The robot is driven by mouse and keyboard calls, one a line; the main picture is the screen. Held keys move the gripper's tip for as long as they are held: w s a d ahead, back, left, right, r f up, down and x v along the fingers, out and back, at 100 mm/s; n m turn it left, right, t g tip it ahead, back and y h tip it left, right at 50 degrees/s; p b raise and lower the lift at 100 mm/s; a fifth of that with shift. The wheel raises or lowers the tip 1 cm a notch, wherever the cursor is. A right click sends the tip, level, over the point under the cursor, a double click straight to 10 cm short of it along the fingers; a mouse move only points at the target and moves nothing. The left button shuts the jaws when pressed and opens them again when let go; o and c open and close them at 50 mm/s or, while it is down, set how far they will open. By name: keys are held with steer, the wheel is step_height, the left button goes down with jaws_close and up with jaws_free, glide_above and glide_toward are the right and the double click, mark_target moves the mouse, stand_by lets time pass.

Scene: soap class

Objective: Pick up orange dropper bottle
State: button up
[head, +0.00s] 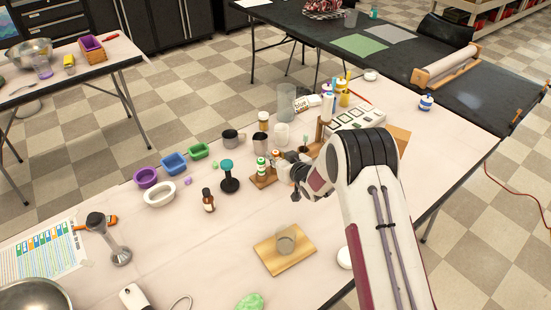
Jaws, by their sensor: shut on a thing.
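My gripper (285,172) reaches in from the right, at the wooden stand (264,181) in the middle of the table. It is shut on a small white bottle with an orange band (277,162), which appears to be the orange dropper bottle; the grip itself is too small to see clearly. The bottle is upright at the stand; whether it touches the stand I cannot tell. A similar white bottle with a green band (261,167) stands just left of it. A brown bottle with a dark cap (208,200) stands apart on the left.
A wooden board (268,262) with a glass (286,240) lies in front. Coloured bowls (174,163) are at left. Bare table lies around the brown bottle.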

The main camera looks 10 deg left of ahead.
steer(key=shift+r, duration=0.1)
steer(key=shift+r, duration=4.9)
